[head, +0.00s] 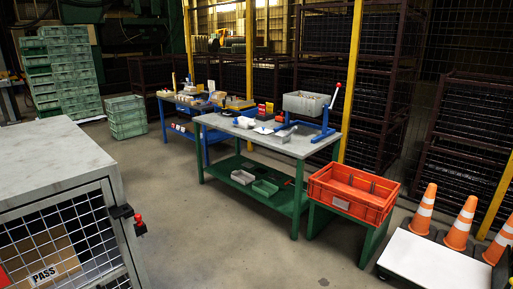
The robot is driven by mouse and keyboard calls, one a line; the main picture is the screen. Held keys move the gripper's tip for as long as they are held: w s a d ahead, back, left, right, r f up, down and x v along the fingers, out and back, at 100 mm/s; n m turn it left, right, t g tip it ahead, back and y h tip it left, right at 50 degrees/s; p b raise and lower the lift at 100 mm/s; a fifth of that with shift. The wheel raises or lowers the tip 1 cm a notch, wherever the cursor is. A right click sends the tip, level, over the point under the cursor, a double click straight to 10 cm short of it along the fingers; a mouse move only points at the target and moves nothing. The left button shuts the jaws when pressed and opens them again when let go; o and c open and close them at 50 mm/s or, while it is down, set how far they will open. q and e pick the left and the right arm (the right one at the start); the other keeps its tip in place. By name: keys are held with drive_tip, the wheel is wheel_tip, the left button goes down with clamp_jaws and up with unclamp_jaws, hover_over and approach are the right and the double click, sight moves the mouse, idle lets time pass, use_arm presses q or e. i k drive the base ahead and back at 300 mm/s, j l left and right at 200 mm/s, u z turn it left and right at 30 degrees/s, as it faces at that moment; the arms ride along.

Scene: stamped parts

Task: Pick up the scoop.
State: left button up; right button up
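I cannot make out the scoop with certainty. A small grey metallic item (284,132) lies near the front edge of the green-legged workbench (215,121), left of a blue stand, and its shape is too small to tell. Neither of my grippers is in view.
A grey bin (306,104) and a red-handled lever (335,95) are on the workbench's right side. A red crate (350,203) sits on a green stand to the right. Traffic cones (460,224) stand by a white platform (432,262). A mesh cabinet (55,165) fills the near left. Floor between is clear.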

sight(281, 137)
drive_tip(key=i+z, duration=0.1)
drive_tip(key=i, duration=0.65)
drive_tip(key=i+j, duration=0.1)
drive_tip(key=i, duration=0.65)
drive_tip(key=i+z, duration=0.15)
drive_tip(key=i, duration=0.65)
drive_tip(key=i+j, duration=0.2)
drive_tip(key=i, duration=0.55)
drive_tip(key=l+z, duration=0.05)
